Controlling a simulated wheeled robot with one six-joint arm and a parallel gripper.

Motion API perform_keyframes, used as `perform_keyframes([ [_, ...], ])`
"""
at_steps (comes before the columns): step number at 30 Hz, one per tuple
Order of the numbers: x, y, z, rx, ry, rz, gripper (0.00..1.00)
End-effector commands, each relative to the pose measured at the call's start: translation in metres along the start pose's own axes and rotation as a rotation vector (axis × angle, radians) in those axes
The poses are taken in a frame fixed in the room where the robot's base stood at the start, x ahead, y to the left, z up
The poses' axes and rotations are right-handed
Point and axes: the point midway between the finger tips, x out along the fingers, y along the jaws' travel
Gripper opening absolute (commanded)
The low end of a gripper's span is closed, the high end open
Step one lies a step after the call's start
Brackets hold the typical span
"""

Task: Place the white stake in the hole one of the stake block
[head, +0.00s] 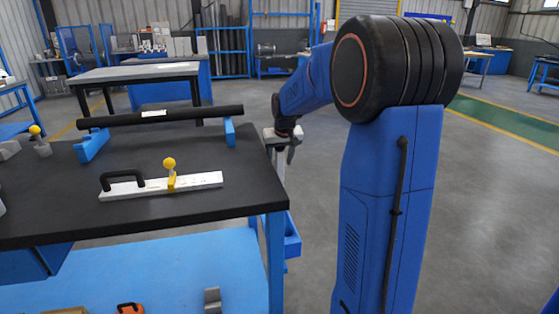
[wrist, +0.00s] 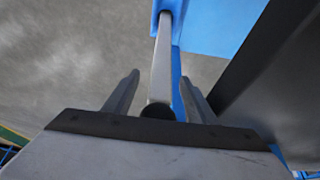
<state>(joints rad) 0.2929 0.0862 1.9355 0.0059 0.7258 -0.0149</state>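The white stake (wrist: 161,70) is a long pale bar with a dark round end close to my gripper's palm. Its far end meets a blue part (wrist: 168,12), which may be the stake block; its holes cannot be made out. In the head view the stake (head: 280,168) hangs or stands upright beside the table's right edge, below my gripper (head: 283,148). In the wrist view my gripper (wrist: 160,84) is open, with one finger on each side of the stake and a visible gap to both.
The black-topped table (head: 60,215) is on the left. It carries a white bar (head: 206,181) with a black handle and yellow-knobbed clamp, and a black pipe (head: 180,115) on blue supports. A blue bin (head: 293,240) is at the table's right side. The floor to the right is clear.

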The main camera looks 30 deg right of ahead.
Motion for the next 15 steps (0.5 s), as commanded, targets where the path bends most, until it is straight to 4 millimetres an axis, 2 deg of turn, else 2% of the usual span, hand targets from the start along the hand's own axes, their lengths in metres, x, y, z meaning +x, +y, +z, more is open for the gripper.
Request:
perform_keyframes([
  [8, -0.009, 0.000, -0.002, 0.000, 0.002, 0.000, 0.51],
  [15, -0.050, 0.000, -0.002, 0.000, 0.004, 0.000, 0.51],
])
